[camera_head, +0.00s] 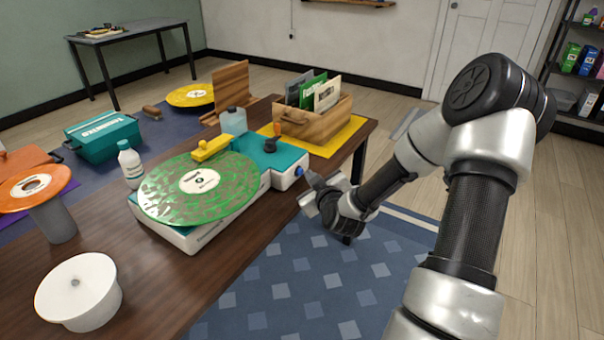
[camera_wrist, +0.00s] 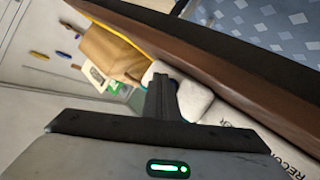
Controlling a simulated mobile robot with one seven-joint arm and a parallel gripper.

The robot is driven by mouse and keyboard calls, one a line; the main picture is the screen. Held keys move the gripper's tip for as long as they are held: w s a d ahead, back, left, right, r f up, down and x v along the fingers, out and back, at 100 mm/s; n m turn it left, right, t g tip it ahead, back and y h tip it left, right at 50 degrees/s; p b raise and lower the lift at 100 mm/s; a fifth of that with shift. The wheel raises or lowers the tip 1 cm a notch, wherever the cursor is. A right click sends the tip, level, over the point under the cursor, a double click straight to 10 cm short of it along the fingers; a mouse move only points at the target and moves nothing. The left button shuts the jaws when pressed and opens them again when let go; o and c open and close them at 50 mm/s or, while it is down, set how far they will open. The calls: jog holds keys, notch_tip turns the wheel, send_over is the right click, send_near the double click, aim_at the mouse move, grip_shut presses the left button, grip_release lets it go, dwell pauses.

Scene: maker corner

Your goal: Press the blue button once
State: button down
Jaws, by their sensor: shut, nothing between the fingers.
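The blue button (camera_head: 299,171) sits on the right-hand end face of a white and teal record-cleaning machine (camera_head: 190,240), which stands on the brown table. A green patterned record lies on the machine's top. My gripper (camera_head: 309,181) is shut and empty, at the machine's right end beside the table edge. Its tips are very close to the button; I cannot tell whether they touch it.
A wooden crate of records (camera_head: 314,125) stands on a yellow mat behind the machine. A white bottle (camera_head: 130,165), a white spindle (camera_head: 78,292) and an orange record on a stand (camera_head: 35,190) are to the left. A blue patterned rug (camera_head: 290,280) lies on the floor to the right of the table.

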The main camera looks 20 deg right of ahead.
jog(key=shift+w+a, duration=0.4)
jog(key=shift+w, duration=0.05)
dwell(0.6)
dwell(0.4)
jog(key=shift+s+d+b, duration=0.3)
jog(key=shift+s+d, duration=0.3)
jog(key=shift+s, duration=0.2)
jog(key=s+d, duration=0.1)
jog(key=s, duration=0.1)
jog(key=s+d, duration=0.2)
dwell(0.8)
